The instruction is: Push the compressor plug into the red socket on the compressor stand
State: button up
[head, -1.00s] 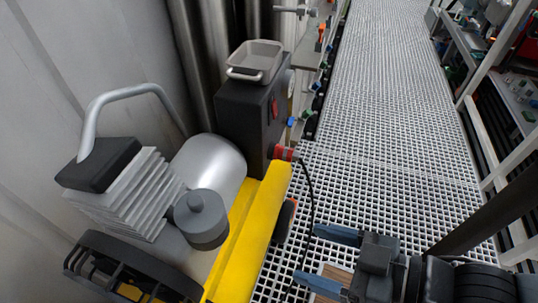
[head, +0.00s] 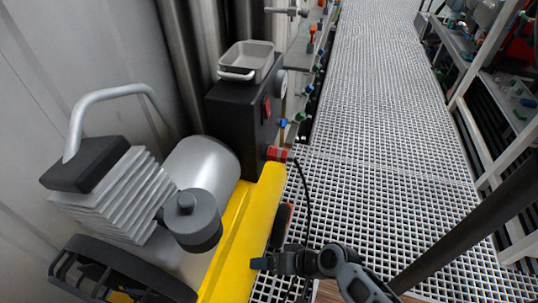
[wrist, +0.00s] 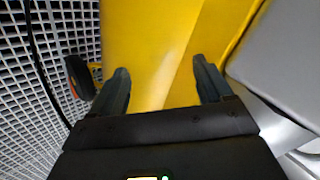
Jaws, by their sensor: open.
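The red socket (head: 272,152) sits low on the front of the black box of the compressor stand in the head view. The compressor plug (head: 290,156) is a dark piece at the socket's right end, and a black cable hangs from it to the grating. How deep the plug sits cannot be told. My gripper (head: 258,263) is over the yellow rail, well below and apart from the plug. In the wrist view its two fingers (wrist: 162,80) are spread and empty above the yellow surface. The socket and plug are not seen in the wrist view.
The yellow rail (head: 240,235) carries the compressor with its silver tank (head: 205,165) and grey motor (head: 192,222). A grey tray (head: 246,60) tops the black box. The grating (head: 375,130) is open to the right.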

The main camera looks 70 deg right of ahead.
jog(key=w+d+f+m+t+y, duration=0.1)
jog(key=w+d+m+t, duration=0.1)
jog(key=w+d, duration=0.45)
jog(key=m+t+b, duration=0.2)
jog(key=m+t, duration=0.1)
jog(key=t, duration=0.4)
send_near(280, 155)
jog(key=w+d+f, duration=0.1)
jog(key=w+f, duration=0.1)
jog(key=shift+s+d+r, duration=0.2)
jog(key=shift+w+a, duration=0.15)
jog(key=shift+w, duration=2.1)
jog(key=shift+w+a, duration=0.15)
jog(key=shift+w, duration=2.15)
jog(key=shift+b, duration=0.4)
jog(key=c, duration=1.4)
jog(key=shift+s, duration=0.1)
